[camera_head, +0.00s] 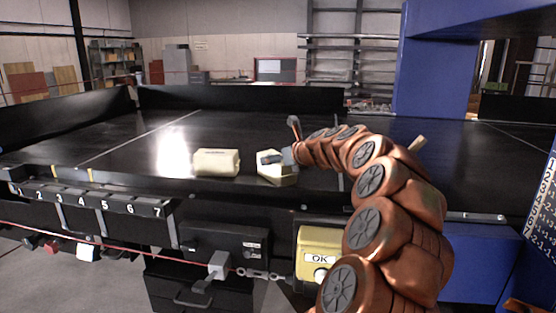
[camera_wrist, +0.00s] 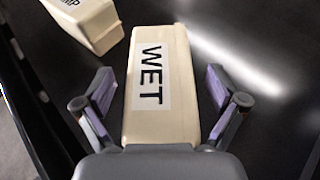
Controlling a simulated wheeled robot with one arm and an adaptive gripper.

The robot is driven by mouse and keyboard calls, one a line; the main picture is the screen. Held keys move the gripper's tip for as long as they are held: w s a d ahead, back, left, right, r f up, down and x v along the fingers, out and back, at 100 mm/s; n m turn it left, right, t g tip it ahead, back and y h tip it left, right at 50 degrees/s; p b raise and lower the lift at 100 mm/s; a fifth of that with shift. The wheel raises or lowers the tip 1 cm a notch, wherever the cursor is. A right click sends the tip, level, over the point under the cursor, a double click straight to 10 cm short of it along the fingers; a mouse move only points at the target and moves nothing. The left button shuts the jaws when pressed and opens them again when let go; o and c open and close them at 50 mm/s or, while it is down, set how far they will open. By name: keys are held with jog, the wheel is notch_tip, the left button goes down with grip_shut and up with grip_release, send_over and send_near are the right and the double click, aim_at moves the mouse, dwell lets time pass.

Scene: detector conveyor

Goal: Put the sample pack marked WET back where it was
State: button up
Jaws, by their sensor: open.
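The cream sample pack marked WET (camera_wrist: 162,90) lies on the black conveyor belt, its label up. My gripper (camera_wrist: 160,95) is open, with one purple-padded finger on each side of the pack and a gap at both sides. In the head view the same pack (camera_head: 280,180) shows at the end of my copper-coloured arm, and my gripper (camera_head: 277,158) partly covers it. A second cream pack (camera_head: 216,162) lies to its left; in the wrist view its label (camera_wrist: 84,18) is cut off and ends in "MP".
Numbered slots (camera_head: 90,200) line the front edge at left. A yellow OK box (camera_head: 319,254) is below the belt's front edge. A blue column (camera_head: 432,75) stands behind at right. The belt (camera_head: 120,140) is clear at far left.

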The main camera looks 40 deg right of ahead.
jog(key=b+v, duration=0.2)
jog(key=v, duration=1)
jog(key=shift+b, duration=0.3)
